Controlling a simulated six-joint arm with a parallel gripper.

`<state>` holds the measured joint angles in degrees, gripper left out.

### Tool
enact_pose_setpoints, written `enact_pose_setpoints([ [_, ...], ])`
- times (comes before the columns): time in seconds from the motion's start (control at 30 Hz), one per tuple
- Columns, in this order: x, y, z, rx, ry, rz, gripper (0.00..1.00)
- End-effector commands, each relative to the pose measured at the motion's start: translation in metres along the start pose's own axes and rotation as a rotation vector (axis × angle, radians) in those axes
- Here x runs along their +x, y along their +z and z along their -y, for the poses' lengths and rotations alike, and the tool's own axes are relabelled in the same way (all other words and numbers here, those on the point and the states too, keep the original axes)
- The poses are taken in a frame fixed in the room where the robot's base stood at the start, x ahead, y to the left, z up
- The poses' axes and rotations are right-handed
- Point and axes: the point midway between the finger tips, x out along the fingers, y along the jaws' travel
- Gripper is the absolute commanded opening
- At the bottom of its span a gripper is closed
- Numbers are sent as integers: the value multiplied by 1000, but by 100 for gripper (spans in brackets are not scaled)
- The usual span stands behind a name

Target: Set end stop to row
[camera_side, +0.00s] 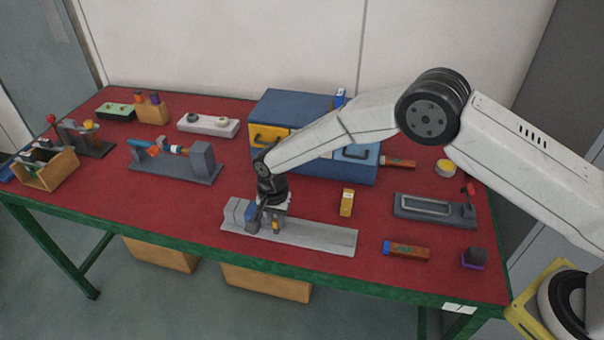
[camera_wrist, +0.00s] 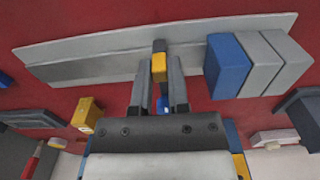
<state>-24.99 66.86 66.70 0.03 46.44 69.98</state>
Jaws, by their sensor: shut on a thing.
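A long grey rail (camera_side: 315,238) lies near the table's front edge; it also shows in the wrist view (camera_wrist: 90,62). At its left end in the side view stands a row of two grey blocks (camera_side: 236,210) and a blue block (camera_side: 251,216). In the wrist view the blue block (camera_wrist: 227,66) and grey blocks (camera_wrist: 270,62) are at the right. My gripper (camera_wrist: 159,82) is shut on the end stop, a small yellow and dark grey piece (camera_wrist: 159,68), over the rail. A gap shows between the end stop and the blue block. Whether the end stop touches the rail is unclear.
A yellow box (camera_side: 347,202) stands behind the rail's right part. A blue cabinet (camera_side: 290,108) stands behind. A grey stand (camera_side: 172,167) is back left. The rail's right half is bare.

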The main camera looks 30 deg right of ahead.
Motion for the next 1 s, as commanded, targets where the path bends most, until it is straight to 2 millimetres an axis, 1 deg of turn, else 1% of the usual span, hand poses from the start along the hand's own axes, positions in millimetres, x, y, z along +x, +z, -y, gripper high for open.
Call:
enact_pose_setpoints([
  [0.3,0,-1,1,0,-2,-2,0],
  [0.33,0,-1,1,0,-2,-2,23],
  [0.37,0,-1,1,0,-2,-2,33],
  [0.4,0,-1,1,0,-1,-2,46],
  [0.43,0,-1,1,0,-1,-2,55],
  [0.8,-1,0,1,0,-1,-1,56],
  [1.0,-12,0,2,0,-2,-1,56],
])
